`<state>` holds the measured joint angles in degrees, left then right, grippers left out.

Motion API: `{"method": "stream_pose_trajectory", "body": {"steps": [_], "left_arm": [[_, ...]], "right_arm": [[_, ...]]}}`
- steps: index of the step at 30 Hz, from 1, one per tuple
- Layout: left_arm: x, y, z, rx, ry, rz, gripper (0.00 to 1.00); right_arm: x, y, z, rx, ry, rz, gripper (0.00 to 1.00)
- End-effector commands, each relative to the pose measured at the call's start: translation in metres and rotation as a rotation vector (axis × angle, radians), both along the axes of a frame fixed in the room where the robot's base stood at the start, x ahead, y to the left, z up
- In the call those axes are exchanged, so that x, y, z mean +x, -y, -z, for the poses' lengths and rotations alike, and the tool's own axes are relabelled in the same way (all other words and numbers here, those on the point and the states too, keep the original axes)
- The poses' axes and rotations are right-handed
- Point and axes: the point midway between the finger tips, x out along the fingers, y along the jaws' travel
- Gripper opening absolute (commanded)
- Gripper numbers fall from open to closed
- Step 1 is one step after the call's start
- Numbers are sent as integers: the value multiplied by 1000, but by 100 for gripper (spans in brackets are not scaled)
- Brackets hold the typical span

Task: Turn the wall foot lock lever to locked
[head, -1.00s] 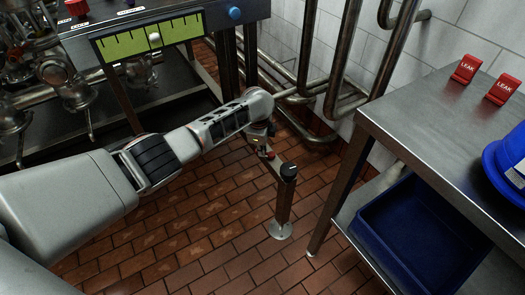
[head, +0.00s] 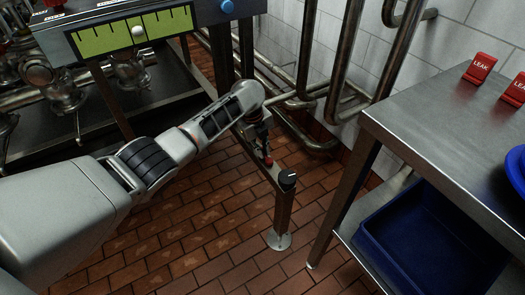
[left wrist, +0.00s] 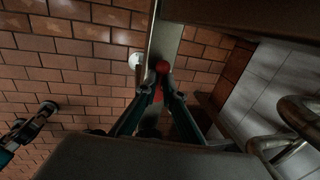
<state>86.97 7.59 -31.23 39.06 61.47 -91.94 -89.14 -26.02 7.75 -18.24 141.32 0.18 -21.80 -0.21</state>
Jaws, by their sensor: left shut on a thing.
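The foot lock lever with its red ball knob (left wrist: 162,67) is at a grey metal rail (left wrist: 163,40) low over the floor. In the head view a small red part of the lever (head: 268,161) shows just below my left gripper (head: 265,150). In the left wrist view my left gripper (left wrist: 160,90) has its two dark fingers closed in on the lever, with red showing between and beyond them. The gripper is shut on the lever. The lever's pivot and any lock marking are hidden.
The rail ends at a post (head: 283,215) with a black cap and round foot plate. A steel table (head: 440,120) with red LEAK signs (head: 481,68) and a blue bin (head: 430,235) stands right. Pipes (head: 345,60) line the wall. A green gauge panel (head: 135,32) is upper left.

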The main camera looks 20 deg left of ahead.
Motion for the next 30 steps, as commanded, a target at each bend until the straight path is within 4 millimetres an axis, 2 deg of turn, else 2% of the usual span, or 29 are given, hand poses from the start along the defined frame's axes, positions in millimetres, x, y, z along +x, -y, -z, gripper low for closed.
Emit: {"method": "stream_pose_trajectory", "body": {"steps": [1,19,21,22,30], "left_arm": [[1,-11,4,16,-1,3,0],[5,-9,-2,13,8,41,0],[5,-9,-2,13,9,41,21],[6,-9,-2,13,9,41,25],[4,-5,-2,8,7,45,25]], "right_arm": [[0,0,0,4,-1,1,40],[1,-3,-3,14,6,0,40],[1,-3,-3,14,5,0,40],[1,-3,-3,14,5,0,40],[1,-2,-2,11,6,0,40]]}}
